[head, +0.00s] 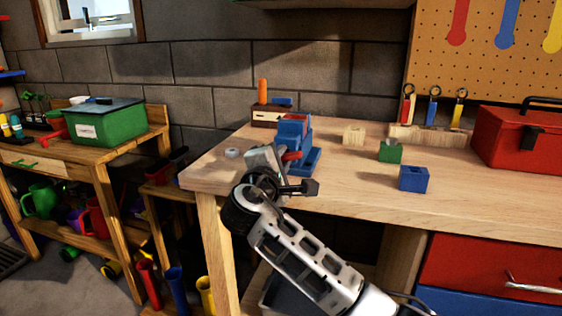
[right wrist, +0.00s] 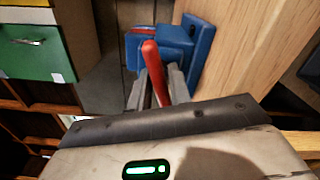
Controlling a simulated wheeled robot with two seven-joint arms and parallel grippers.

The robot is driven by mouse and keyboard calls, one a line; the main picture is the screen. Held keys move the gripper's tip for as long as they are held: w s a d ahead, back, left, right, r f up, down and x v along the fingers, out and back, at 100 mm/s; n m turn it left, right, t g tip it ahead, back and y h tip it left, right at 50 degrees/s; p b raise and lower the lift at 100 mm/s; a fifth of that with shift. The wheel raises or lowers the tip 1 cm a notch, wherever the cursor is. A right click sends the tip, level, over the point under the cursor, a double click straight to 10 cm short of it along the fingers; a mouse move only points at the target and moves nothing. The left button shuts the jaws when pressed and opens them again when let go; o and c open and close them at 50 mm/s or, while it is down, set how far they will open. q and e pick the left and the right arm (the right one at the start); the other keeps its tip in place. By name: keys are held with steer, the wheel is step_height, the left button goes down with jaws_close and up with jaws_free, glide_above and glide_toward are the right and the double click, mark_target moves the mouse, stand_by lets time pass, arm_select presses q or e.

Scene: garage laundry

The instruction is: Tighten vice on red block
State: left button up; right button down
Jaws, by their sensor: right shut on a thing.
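The blue vice (head: 302,160) is on the wooden workbench near its left end, and it also shows at the top of the right wrist view (right wrist: 200,55). Its red handle (right wrist: 153,62) sticks up between the fingers of my right gripper (right wrist: 158,90). That gripper is shut on the handle. In the head view the right gripper (head: 284,160) is at the vice's front left side and hides part of it. My left gripper is not in view.
A blue block (head: 414,179), a green block (head: 390,151) and a pale wooden block (head: 354,135) stand right of the vice. A red toolbox (head: 510,138) is farther right. A small round grey object (head: 232,153) lies left of the vice. The bench's front right is clear.

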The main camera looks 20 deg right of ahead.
steer(key=shift+m, duration=0.4)
steer(key=shift+f, duration=0.1)
steer(key=c, duration=1.4)
jaws_free()
steer(key=shift+c, duration=0.2)
steer(key=shift+s+a, duration=0.1)
steer(key=shift+s, duration=0.05)
steer(key=v, duration=1.5)
steer(key=shift+s+a, duration=0.25)
steer(key=shift+s, duration=0.05)
